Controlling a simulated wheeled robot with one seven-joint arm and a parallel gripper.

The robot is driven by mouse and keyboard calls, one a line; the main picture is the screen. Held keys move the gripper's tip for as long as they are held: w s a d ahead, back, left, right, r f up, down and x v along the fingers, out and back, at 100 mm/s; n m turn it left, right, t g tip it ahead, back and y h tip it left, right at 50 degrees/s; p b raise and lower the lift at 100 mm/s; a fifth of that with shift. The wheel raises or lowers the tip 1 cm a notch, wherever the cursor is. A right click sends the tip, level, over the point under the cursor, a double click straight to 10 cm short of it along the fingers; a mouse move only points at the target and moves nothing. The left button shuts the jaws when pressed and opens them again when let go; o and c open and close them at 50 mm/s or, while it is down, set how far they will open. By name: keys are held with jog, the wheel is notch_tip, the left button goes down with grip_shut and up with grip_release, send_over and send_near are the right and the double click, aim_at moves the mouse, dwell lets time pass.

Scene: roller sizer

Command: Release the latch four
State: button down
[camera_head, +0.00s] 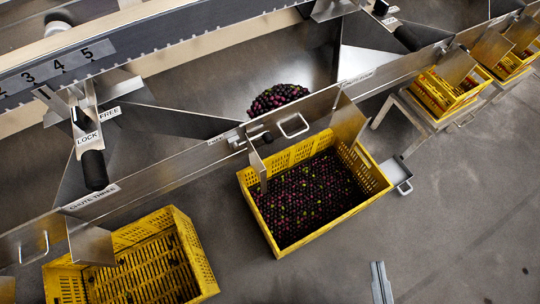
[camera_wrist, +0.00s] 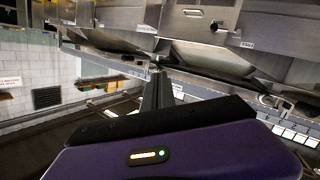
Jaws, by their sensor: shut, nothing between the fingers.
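The chute with the dark fruit pile (camera_head: 278,97) has a label at its right that looks like chute four (camera_head: 358,78), though it is too small to read surely. A small dark-tipped latch (camera_head: 258,137) sits at its front rim, beside a steel gate plate with a loop handle (camera_head: 293,126). I cannot tell whether the latch is engaged. My gripper's fingertips (camera_head: 381,283) are at the bottom of the head view, over the floor, right of and well below the latch. In the wrist view my gripper (camera_wrist: 157,90) is shut and empty, below the steel chutes.
A yellow crate of dark fruit (camera_head: 375,178) stands under that chute. An empty-looking yellow crate (camera_head: 205,262) is at lower left. Black-handled levers stand at left (camera_head: 94,170) and upper right (camera_head: 407,38). The floor at right is clear.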

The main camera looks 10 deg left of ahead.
jog(key=w+a+f+n+t+y+b, duration=0.1)
jog(key=w+a+f+n+y+b, duration=0.1)
jog(key=w+a+f+n+b, duration=0.5)
jog(key=w+f+n+t+y+b, duration=0.1)
jog(key=w+f+n+y+b, duration=0.1)
jog(key=w+f+n+b, duration=0.65)
jog(key=w+a+f+n+y+b, duration=0.5)
jog(key=w+a+f+n+b, duration=0.3)
jog(key=n, duration=1)
jog(key=w+a+f, duration=0.2)
jog(key=a+f, duration=0.2)
jog(key=f, duration=0.1)
jog(key=shift+w+f+y, duration=0.15)
jog(key=shift+w+y, duration=0.05)
jog(key=shift+y, duration=0.1)
jog(key=b+x, duration=0.1)
jog(key=x, duration=0.9)
jog(key=shift+w+r, duration=0.2)
jog(key=shift+w+d+r+p, duration=0.1)
jog(key=shift+d+r+p, duration=0.15)
jog(key=shift+r+p, duration=0.5)
jog(key=shift+d+r+p, duration=0.25)
jog(key=shift+r+p, duration=0.2)
jog(key=shift+r, duration=0.55)
